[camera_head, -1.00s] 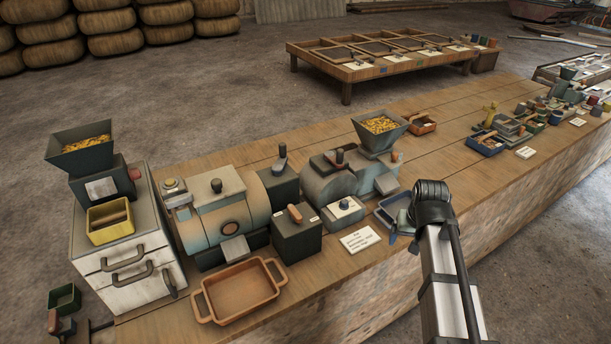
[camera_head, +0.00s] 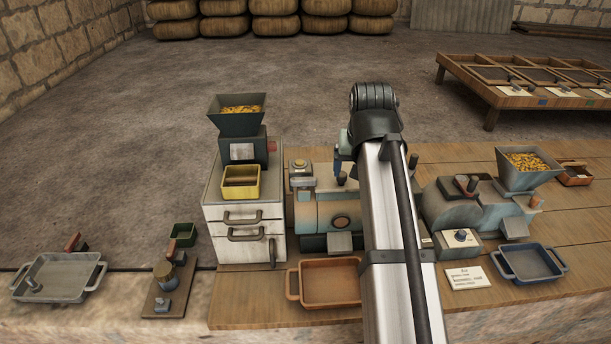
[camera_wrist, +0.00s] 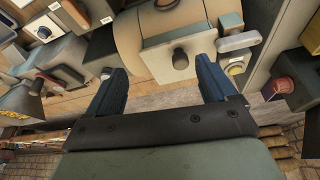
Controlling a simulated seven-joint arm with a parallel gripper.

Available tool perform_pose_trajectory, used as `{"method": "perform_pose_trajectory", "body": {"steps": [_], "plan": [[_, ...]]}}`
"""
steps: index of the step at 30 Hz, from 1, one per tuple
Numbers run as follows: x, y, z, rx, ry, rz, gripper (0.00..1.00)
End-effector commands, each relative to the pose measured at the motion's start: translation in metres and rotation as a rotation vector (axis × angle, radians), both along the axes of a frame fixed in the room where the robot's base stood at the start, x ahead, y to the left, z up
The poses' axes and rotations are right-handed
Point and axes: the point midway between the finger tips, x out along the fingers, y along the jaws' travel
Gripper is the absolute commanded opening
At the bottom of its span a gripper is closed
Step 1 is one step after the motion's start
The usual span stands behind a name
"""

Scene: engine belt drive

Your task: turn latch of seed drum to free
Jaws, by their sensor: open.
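A rounded tan and blue-grey drum (camera_head: 322,214), which I take as the seed drum, stands on the bench, its right part hidden behind my arm. In the wrist view its body (camera_wrist: 128,40) fills the top middle, with a pale plate (camera_wrist: 160,62) carrying a dark knob (camera_wrist: 181,59). I cannot tell for sure which part is the latch. My gripper (camera_wrist: 162,70) is open and empty, with its blue fingers spread on either side of the plate area and apart from the knob. In the head view the fingers are mostly hidden by my arm.
A hopper (camera_head: 237,123) and yellow bin (camera_head: 241,190) top a white cabinet (camera_head: 222,235) left of the drum. An orange tray (camera_head: 331,282) lies in front. A second hopper machine (camera_head: 455,207) and a blue tray (camera_head: 532,280) are at right. An orange-handled lever (camera_wrist: 76,12) shows nearby.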

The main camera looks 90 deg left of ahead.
Motion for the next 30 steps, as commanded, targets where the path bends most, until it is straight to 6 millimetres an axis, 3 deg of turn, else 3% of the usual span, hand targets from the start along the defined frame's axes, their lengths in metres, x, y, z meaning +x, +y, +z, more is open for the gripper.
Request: {"method": "perform_pose_trajectory", "body": {"steps": [1, 3, 6, 10, 17, 30], "plan": [[-0.026, 0.006, 0.014, 0.009, 0.0, 0.031, 0.85], [-0.052, 0.008, 0.028, 0.016, 0.0, 0.064, 0.85], [-0.083, 0.009, 0.044, 0.025, -0.001, 0.1, 0.85], [-0.108, 0.009, 0.057, 0.033, 0.0, 0.13, 0.85], [-0.118, 0.011, 0.054, 0.034, 0.001, 0.142, 0.85], [-0.117, 0.037, -0.011, 0.033, 0.0, 0.142, 0.85]]}}
